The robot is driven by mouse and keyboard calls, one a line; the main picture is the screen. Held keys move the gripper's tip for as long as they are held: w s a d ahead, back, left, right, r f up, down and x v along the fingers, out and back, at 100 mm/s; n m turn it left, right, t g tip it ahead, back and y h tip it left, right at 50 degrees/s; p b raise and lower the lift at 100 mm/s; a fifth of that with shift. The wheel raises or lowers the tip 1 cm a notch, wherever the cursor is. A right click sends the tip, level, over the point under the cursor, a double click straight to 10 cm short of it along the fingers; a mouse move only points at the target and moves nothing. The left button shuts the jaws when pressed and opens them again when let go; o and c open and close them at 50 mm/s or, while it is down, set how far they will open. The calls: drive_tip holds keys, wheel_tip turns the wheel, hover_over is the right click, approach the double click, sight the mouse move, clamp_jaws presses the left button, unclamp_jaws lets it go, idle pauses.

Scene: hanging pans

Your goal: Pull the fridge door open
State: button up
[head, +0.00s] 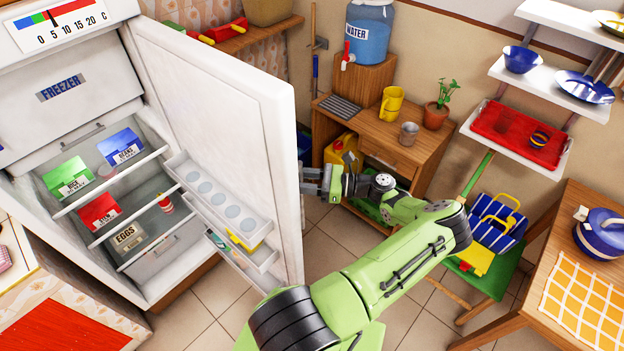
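The white fridge (160,285) stands at the left with its inside exposed. Its fridge door (215,110) is swung wide open toward the right, with egg and bottle shelves on its inner face. My gripper (306,181) is at the right edge of the door, at the end of my green arm. Its dark fingers reach toward the door's outer side. The door handle is hidden, and I cannot tell whether the fingers touch the door or hold anything.
A wooden cabinet (390,155) with a blue water dispenser (369,35) stands behind my gripper. A green chair (490,275) with a striped bag (497,226) and a wooden table (545,300) are at the right. Tiled floor (215,300) is clear before the fridge.

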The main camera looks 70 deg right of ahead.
drive_tip(key=b+v, duration=0.3)
drive_tip(key=v, duration=1.2)
